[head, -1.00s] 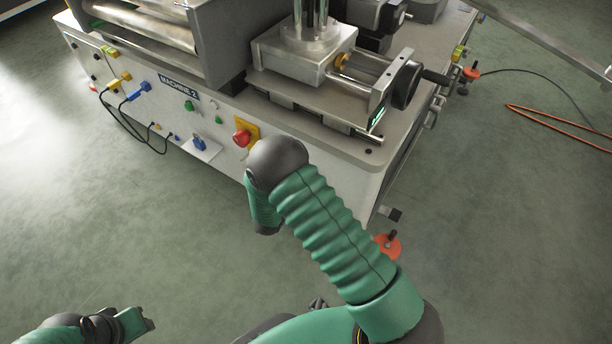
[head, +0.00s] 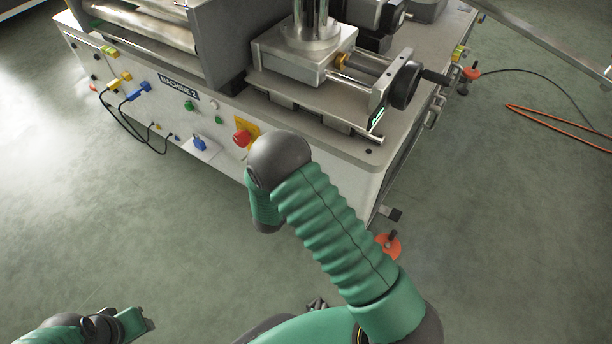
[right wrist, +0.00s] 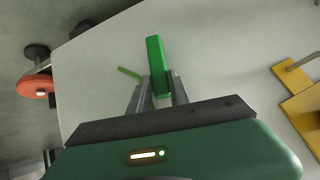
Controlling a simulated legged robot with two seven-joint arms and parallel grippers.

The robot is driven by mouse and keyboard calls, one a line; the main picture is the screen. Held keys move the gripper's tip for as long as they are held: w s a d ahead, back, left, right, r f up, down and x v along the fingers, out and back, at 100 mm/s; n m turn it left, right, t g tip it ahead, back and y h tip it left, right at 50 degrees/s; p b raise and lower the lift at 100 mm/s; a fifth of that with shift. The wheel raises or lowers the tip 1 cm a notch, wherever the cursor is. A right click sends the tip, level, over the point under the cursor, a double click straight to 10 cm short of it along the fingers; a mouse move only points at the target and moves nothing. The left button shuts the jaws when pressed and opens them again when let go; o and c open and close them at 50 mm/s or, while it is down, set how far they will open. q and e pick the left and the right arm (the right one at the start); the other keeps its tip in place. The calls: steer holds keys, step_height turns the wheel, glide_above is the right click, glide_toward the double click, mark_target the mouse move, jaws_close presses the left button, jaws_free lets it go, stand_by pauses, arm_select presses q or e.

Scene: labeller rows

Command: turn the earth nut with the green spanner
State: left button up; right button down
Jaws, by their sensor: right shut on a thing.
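The green spanner (right wrist: 156,62) shows in the right wrist view, held between the fingers of my right gripper (right wrist: 160,88), which is shut on it. It points away from the gripper in front of the pale machine panel (right wrist: 220,50). A thin green strip (right wrist: 128,73) lies just left of the spanner; I cannot tell if it is a wire. I cannot make out the earth nut in either view. In the head view my right forearm hides my right gripper and the spanner. My left gripper (head: 150,318) is at the lower left, away from the machine; its jaw opening is unclear.
The machine (head: 225,125) stands ahead, with a red stop button (head: 242,138) and plugged cables on its front. Floor at left is clear.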

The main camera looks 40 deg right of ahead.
steer(key=shift+s+r, duration=0.1)
steer(key=shift+r, duration=0.3)
steer(key=shift+r, duration=0.2)
steer(key=shift+s+r, duration=0.1)
steer(key=shift+r, duration=0.1)
steer(key=shift+d, duration=0.1)
steer(key=shift+s+r, duration=0.1)
steer(key=shift+r, duration=0.25)
stand_by(0.4)
steer(key=shift+w+a+r+m+t, duration=0.2)
steer(key=shift+w+m+t, duration=0.25)
steer(key=shift+t, duration=0.25)
steer(key=shift+w+a+r+m+t+y, duration=0.25)
steer(key=shift+w+m+t+y, duration=0.2)
steer(key=shift+t, duration=0.25)
